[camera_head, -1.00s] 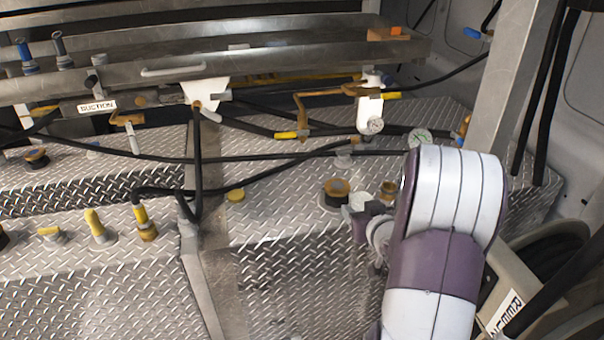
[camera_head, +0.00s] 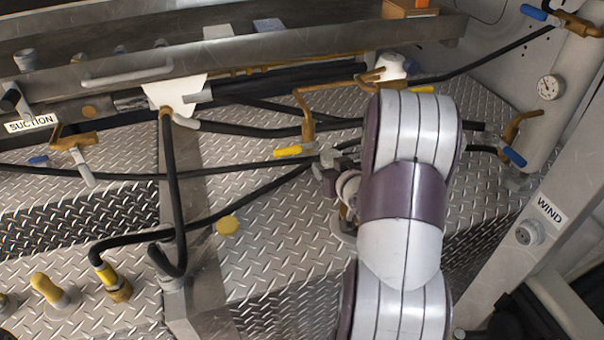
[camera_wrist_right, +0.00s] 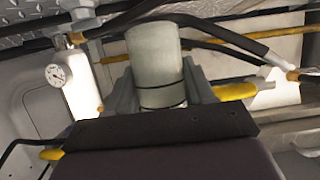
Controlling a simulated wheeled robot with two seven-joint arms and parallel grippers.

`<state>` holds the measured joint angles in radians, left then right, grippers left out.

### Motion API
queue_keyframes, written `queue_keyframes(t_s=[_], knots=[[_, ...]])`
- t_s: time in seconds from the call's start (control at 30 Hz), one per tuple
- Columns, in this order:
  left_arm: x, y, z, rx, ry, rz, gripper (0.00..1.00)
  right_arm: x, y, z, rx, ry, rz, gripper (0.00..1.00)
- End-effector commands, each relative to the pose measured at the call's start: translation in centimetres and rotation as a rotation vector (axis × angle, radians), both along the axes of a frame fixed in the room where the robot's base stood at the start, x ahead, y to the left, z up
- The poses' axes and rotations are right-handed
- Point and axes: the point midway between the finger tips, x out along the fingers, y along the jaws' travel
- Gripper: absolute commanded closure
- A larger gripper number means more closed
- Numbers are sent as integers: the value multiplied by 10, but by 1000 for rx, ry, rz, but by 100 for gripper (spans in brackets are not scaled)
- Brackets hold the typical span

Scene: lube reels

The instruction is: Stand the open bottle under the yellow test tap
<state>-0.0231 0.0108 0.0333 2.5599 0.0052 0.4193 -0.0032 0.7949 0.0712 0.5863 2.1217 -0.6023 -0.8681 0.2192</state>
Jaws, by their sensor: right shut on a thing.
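My right gripper (camera_wrist_right: 160,92) is shut on a pale, cloudy cylindrical bottle (camera_wrist_right: 155,60) with dark bands near its lower part. In the head view the right gripper (camera_head: 330,165) points away from me and the bottle is not clearly seen; its mouth is not clear either. A brass tap with a yellow handle (camera_head: 288,151) is just left of and slightly above the gripper in the head view. A yellow handle (camera_wrist_right: 236,92) shows right of the bottle in the wrist view. I cannot tell whether the bottle is under the tap. My left gripper is not in view.
Black hoses (camera_head: 240,165) cross the tread-plate deck (camera_head: 270,260). A steel tray (camera_head: 240,50) runs along the back. A brass tap with a blue handle (camera_head: 513,157) and a gauge (camera_head: 549,87) are at the right.

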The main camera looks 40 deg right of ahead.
Motion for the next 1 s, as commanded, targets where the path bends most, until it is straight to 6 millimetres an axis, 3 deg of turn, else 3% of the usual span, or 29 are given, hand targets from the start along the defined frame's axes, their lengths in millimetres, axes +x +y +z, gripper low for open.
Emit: queue_keyframes(t_s=[0.2, 0.4, 0.5, 0.7, 1.0], knots=[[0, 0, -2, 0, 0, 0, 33, 54, 0, -34, 1, 2, 4, 81], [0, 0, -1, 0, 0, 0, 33, 87, -3, -53, 0, 0, 2, 81], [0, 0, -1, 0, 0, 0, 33, 94, -3, -59, 1, 1, 1, 81], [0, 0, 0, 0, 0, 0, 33, 94, -3, -94, 2, 2, 1, 81], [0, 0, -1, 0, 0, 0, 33, 94, -3, -98, -1, 0, 0, 81]])
